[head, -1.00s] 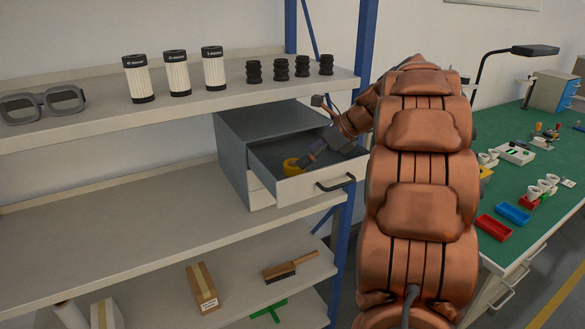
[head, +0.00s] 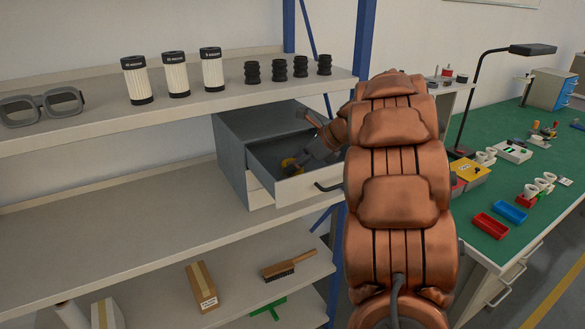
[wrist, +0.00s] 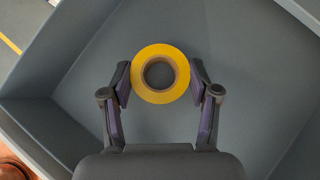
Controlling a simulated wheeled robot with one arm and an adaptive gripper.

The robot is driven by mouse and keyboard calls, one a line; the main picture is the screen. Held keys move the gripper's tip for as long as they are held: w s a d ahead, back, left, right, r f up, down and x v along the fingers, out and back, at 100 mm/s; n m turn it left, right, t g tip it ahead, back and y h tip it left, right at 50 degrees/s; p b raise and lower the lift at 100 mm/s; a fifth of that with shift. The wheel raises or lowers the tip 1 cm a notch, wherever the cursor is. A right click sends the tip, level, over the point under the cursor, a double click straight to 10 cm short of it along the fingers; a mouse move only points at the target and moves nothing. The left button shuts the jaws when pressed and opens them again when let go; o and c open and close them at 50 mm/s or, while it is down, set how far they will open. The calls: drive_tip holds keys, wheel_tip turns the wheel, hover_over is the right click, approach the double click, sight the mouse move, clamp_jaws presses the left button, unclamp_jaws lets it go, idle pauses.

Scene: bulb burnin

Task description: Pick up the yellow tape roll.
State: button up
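The yellow tape roll (head: 289,164) lies in the open top drawer (head: 301,189) of a grey cabinet on the middle shelf. In the wrist view the yellow tape roll (wrist: 160,55) lies flat on the drawer floor, its round hole facing me. My gripper (wrist: 160,80) is open, with one finger on each side of the roll. The fingertips are close to its edges, with a small gap on the right; contact on the left is hard to tell. In the head view my gripper (head: 300,166) reaches into the drawer and partly hides the roll.
The drawer walls (wrist: 60,50) stand around my gripper. The upper shelf (head: 200,105) above the cabinet holds goggles, white filters and black parts. A blue shelf post (head: 365,40) stands close to my arm. A green workbench (head: 530,175) is at the right.

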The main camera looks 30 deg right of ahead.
drive_tip(key=c, duration=0.5)
drive_tip(key=shift+o, duration=0.2)
drive_tip(key=shift+r, duration=0.1)
